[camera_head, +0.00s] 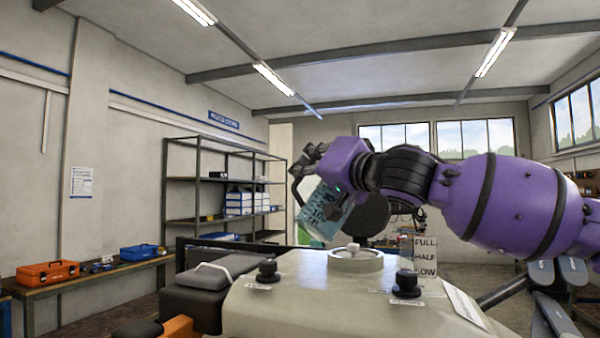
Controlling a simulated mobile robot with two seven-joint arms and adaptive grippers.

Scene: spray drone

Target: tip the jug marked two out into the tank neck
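A pale blue jug (322,212) with dark graduation marks hangs tilted from my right gripper (306,168), whose dark fingers close around its handle at the upper left. I cannot make out a number two on it. The tank (290,295) is a cream body in front of me, and its round, pale neck (355,260) stands on top. The jug is above the neck and a little to its left, apart from it. Whether liquid is leaving the jug does not show. My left gripper is out of view.
Black knobs (267,270) and (407,284) flank the neck on the tank. A dark round disc (367,214) stands behind the neck. A FULL/HALF/LOW gauge (425,257) is at the right. A bench with an orange toolbox (48,273) and shelves (222,218) stand at the left.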

